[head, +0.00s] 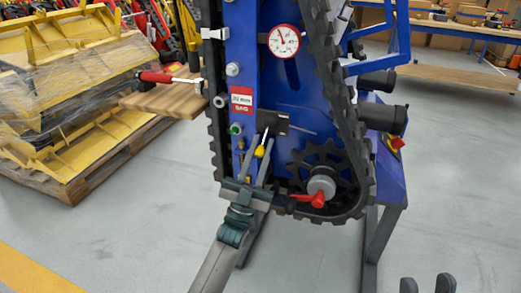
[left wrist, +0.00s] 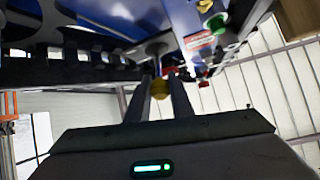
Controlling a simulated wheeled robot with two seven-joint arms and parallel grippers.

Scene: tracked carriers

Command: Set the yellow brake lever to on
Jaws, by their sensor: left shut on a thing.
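The yellow brake lever (head: 260,151) is on the front of the blue machine frame (head: 290,100). Its yellow knob hangs below a dark bracket (head: 273,120), and its thin stem leans slightly. My left gripper (head: 260,158) reaches up from below, with one finger on each side of the knob, shut on it. In the left wrist view the yellow knob (left wrist: 160,88) sits between the two fingers, with its stem running up behind. No on or off marking for the lever is readable. My right gripper (head: 427,285) shows only its two separated fingertips at the bottom edge, open and empty.
A black toothed track (head: 345,130) and sprocket run beside the lever. A red-handled valve (head: 310,199) is right of my left gripper. A green button (head: 236,129) and a red-white sign (head: 241,99) are close on the left. A pallet with yellow parts (head: 75,115) stands left.

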